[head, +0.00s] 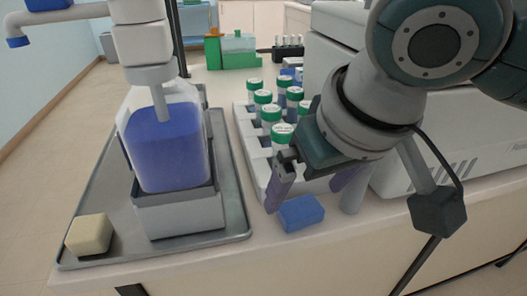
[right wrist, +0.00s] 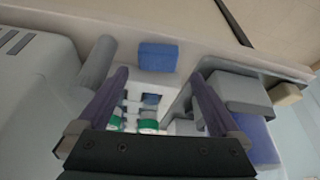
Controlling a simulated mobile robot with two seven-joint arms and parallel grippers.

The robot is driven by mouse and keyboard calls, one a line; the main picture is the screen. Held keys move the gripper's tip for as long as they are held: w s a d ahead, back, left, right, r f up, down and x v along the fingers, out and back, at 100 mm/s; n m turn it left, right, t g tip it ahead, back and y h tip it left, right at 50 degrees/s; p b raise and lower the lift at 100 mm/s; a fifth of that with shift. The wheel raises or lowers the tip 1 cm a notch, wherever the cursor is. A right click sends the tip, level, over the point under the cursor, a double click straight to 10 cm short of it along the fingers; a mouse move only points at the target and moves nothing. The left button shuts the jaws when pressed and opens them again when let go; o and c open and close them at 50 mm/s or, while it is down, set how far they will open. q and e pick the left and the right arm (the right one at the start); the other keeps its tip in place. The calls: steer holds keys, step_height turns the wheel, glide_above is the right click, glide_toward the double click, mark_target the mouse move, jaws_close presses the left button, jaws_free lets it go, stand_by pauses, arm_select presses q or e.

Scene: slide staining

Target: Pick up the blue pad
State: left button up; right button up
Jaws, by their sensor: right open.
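The blue pad (head: 300,213) is a small block lying on the bench near its front edge, just in front of the tube rack. In the right wrist view the blue pad (right wrist: 158,57) appears beyond the fingertips, roughly centred between them. My right gripper (head: 305,195) is open, with its two purple fingers spread above and to either side of the pad. Nothing is held between the fingers (right wrist: 160,76). My left gripper is not in view.
A white rack (head: 246,133) of green-capped tubes stands behind the pad. A grey machine (head: 480,140) is to the right. To the left, a metal tray (head: 85,215) holds a bottle of blue liquid (head: 165,145) and a cream block (head: 89,235).

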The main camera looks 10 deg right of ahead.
mark_target(300, 205)
steer(key=b+x, duration=0.1)
steer(key=x, duration=0.3)
steer(key=shift+w+d+f, duration=0.15)
steer(key=shift+f, duration=0.1)
steer(key=shift+c, duration=0.2)
steer(key=c, duration=1.2)
